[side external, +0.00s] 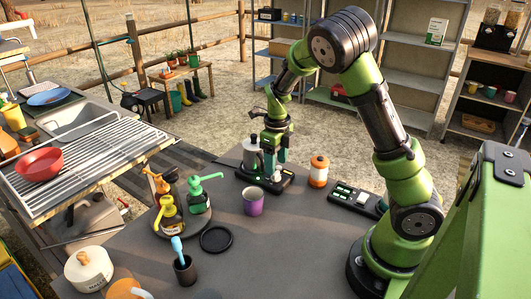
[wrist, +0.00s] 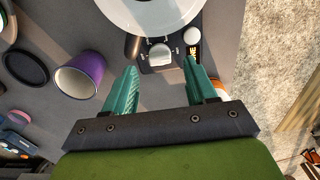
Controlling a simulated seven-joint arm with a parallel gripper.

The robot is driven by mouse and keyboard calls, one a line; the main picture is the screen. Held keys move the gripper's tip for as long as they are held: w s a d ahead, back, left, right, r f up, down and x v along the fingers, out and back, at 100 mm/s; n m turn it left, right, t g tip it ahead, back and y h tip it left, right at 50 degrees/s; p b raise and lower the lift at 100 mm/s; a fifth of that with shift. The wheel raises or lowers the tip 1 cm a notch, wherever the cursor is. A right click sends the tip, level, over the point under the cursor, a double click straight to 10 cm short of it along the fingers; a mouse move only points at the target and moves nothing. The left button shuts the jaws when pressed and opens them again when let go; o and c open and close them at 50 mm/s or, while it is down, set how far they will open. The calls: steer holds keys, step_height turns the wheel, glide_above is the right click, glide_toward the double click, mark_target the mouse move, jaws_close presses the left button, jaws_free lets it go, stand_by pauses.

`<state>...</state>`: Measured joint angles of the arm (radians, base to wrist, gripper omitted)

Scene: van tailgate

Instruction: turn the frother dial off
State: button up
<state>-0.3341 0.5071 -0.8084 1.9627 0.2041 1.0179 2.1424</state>
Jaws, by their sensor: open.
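The frother (side external: 265,180) stands on the dark table, a black base with a grey jug (side external: 250,158) on it. In the wrist view the jug's pale round top (wrist: 155,12) fills the upper middle. A silver knob (wrist: 160,54), which looks like the dial, sits on the base (wrist: 150,68) below it. A small white round knob (wrist: 193,34) is to its right, beside a partly hidden label. My gripper (side external: 270,158) is over the base, beside the jug. Its teal fingers (wrist: 160,68) are open and empty, with the silver knob just ahead between their tips. Contact cannot be told.
A purple cup (side external: 252,203) stands close by, left of the fingers in the wrist view (wrist: 85,72). An orange jar (side external: 319,171) is right of the frother. A tray of bottles (side external: 182,222) and a black disc (side external: 216,239) lie left. The table's front middle is clear.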

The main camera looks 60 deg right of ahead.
mark_target(276, 176)
steer(key=shift+f, duration=1.55)
jaws_close()
